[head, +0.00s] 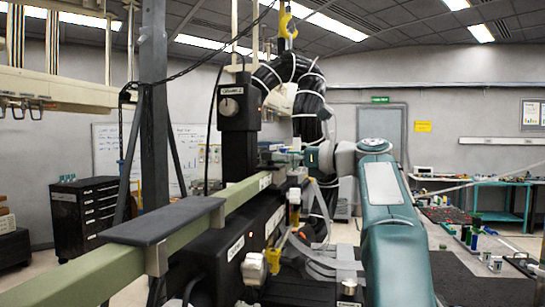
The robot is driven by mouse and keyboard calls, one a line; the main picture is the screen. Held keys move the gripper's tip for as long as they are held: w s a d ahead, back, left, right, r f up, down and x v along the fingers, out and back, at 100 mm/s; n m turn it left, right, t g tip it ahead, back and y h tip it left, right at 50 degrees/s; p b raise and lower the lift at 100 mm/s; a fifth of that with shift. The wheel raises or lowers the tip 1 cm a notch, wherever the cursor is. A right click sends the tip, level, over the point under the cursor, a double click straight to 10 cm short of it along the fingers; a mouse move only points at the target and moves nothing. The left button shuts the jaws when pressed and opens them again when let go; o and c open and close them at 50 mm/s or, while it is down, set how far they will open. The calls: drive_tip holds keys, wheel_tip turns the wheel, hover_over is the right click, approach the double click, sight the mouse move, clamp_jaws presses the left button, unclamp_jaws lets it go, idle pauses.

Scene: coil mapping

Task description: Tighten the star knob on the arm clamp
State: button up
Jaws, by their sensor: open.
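My teal and white arm rises at the right and bends left at its top. My gripper (290,158) is at its end, pointing left beside the black column. It is small and dark here, and its fingers are hard to make out. A small blue-green part (291,151) shows at the fingertips; I cannot tell whether they touch it. I cannot make out a star knob or the arm clamp clearly among the fittings there. The black column (239,145) carries a black box (231,105) with a round pale knob on its face.
A long green beam (110,262) with a dark pad (168,219) crosses the lower left. A dark bench (480,268) with small coloured parts stands right. A drawer cabinet (88,212) stands left.

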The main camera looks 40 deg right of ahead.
sight(270, 155)
drive_tip(key=x, duration=0.2)
drive_tip(key=shift+w+a, duration=0.2)
drive_tip(key=shift+a, duration=0.2)
drive_tip(key=shift+w+a, duration=0.15)
drive_tip(key=shift+w, duration=0.1)
drive_tip(key=shift+d, duration=0.45)
drive_tip(key=shift+c, duration=1.3)
drive_tip(key=c, duration=0.5)
drive_tip(key=shift+a, duration=0.15)
drive_tip(key=c, duration=0.4)
drive_tip(key=shift+a, duration=0.1)
drive_tip(key=shift+h, duration=0.3)
